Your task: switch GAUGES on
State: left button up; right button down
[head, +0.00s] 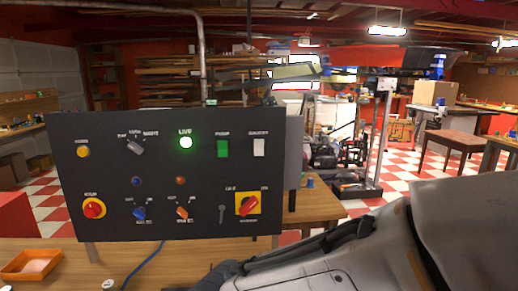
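A dark control panel (110,170) stands upright on a wooden table. At its upper right is a white rocker switch (259,147) under a small label that is too blurred to read surely; it may be GAUGES. Left of it is a green rocker (223,149) labelled PUMP. A green lamp (186,142) labelled LIVE is lit. My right arm (330,270) comes in from the lower right, below and in front of the panel, apart from the white switch. Dark parts at its left end may be the gripper; its fingers are not clear. My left gripper is not in view.
The panel also carries a red knob (94,208), a blue lever (139,213), an orange lever (182,212), a key switch (221,214) and a red rotary switch (249,205) on yellow. An orange tray (30,266) sits front left. A blue cable (142,268) lies on the table.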

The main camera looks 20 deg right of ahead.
aim_at(258, 144)
jog(key=u, duration=2.15)
jog(key=k, duration=1.15)
jog(key=z, duration=2.05)
jog(key=i, duration=0.5)
jog(key=z, duration=0.05)
